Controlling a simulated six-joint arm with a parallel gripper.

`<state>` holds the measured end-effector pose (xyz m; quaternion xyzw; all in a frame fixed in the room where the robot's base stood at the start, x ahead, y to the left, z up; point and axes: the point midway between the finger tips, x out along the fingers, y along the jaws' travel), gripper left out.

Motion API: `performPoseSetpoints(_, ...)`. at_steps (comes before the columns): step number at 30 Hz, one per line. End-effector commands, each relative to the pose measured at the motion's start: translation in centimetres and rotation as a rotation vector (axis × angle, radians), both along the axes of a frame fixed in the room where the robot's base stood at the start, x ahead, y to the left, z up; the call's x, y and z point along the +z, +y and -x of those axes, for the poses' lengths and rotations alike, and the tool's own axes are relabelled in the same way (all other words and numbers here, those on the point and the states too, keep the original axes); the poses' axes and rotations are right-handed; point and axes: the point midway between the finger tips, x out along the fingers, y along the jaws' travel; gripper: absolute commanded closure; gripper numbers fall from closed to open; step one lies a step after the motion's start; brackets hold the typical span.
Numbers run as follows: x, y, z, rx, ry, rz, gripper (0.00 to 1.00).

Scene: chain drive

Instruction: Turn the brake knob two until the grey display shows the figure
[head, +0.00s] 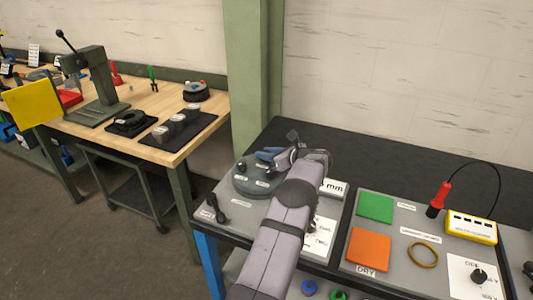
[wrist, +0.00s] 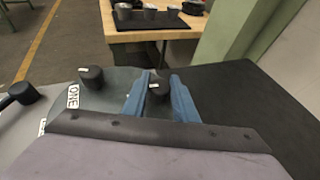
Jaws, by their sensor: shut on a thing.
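My gripper (wrist: 160,95) has its two blue fingers on either side of a black knob (wrist: 158,86) with a pale mark on top, and is shut on it. This is the brake knob beside knob one; its own label is hidden in the wrist view. Brake knob one (wrist: 92,78), black, stands to its left with the label ONE. In the head view my gripper (head: 268,154) is over the round dark grey base (head: 247,186) carrying the knobs. A whitish plate (head: 336,188) with "mm" shows right of my arm; its figure is partly covered, and I cannot read it fully.
A black lever-like part (head: 215,208) lies left of the round base. To the right, a panel holds a green square (head: 375,207), an orange square (head: 369,249), a brass ring (head: 422,255) and a yellow box (head: 470,227) with a cable. The black bench top behind is clear.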

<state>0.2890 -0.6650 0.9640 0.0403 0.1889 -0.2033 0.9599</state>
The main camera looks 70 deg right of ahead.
Motion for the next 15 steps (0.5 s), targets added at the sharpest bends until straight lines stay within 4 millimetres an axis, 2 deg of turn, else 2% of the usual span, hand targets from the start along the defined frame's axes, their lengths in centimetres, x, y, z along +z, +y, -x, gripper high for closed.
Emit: performPoseSetpoints(15,0.39,-0.01,0.01,0.068,0.0,0.003,0.97)
